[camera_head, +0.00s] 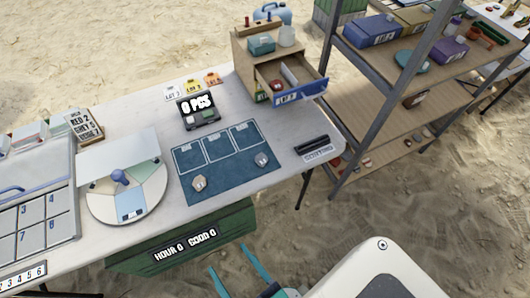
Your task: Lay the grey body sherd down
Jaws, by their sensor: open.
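A blue mat (214,190) with three white-outlined fields along its far side lies on the table. Two small sherds lie on its near part, below the fields: a grey one (262,159) at the right and a paler, beige-grey one (199,183) at the left. Which of them is the body sherd is too small to tell. My gripper (228,258) shows its two teal fingers at the bottom of the picture, spread apart with nothing visible between them. It is off the near side of the table, apart from both sherds.
A round sorting wheel (103,205) with a raised clear panel stands left of the mat. A counter display (199,112) stands behind it. A wooden cabinet with an open drawer (300,95) is at the back right, beside a metal-framed shelf (385,110). A green crate (155,255) sits below the table edge.

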